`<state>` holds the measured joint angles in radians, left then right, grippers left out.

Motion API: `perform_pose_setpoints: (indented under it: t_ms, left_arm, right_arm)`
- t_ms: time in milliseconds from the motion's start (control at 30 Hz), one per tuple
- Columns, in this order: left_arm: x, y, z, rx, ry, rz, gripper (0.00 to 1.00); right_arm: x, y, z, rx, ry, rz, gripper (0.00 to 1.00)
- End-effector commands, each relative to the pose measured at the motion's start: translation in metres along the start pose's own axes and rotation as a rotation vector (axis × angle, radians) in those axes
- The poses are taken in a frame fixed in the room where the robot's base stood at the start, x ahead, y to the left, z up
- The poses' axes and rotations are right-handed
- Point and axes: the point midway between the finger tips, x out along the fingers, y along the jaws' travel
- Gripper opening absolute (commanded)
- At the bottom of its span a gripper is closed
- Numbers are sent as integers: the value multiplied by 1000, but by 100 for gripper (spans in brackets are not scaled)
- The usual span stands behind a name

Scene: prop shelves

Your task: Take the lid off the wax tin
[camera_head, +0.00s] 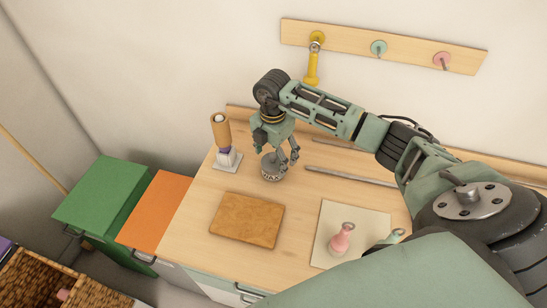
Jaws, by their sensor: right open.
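The wax tin (271,174) is a small round grey tin with a dark-lettered label. It stands upright on the wooden worktop near the back. Its grey top (268,158) shows in part; the fingers cover some of it, and I cannot make out the lid's edge. My right gripper (286,161) comes down over the tin from above, with its fingers apart at the tin's top and right side. I cannot tell whether they touch it. My left gripper is not in view.
A brown board (247,220) lies in front of the tin. An orange-topped bottle (221,132) stands on a white base at left. A pink vase (341,239) stands on a pale mat (329,218). Metal rails (350,176) lie right of the tin. A peg rack (350,44) hangs above.

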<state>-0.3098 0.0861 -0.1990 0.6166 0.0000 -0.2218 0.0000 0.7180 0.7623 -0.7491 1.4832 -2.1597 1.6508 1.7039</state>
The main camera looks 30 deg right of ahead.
Motion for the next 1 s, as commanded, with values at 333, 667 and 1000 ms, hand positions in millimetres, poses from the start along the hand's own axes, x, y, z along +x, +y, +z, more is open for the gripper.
perform_pose_setpoints:
  t_ms: [333, 667, 1000]
  left_arm:
    - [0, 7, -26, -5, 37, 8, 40]
    - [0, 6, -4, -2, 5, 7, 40]
    - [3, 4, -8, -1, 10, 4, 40]
  right_arm:
    - [3, 0, 0, -1, 0, 0, 67]
    - [3, 0, 0, -1, 0, 0, 39]
    - [-1, 1, 0, -1, 0, 3, 38]
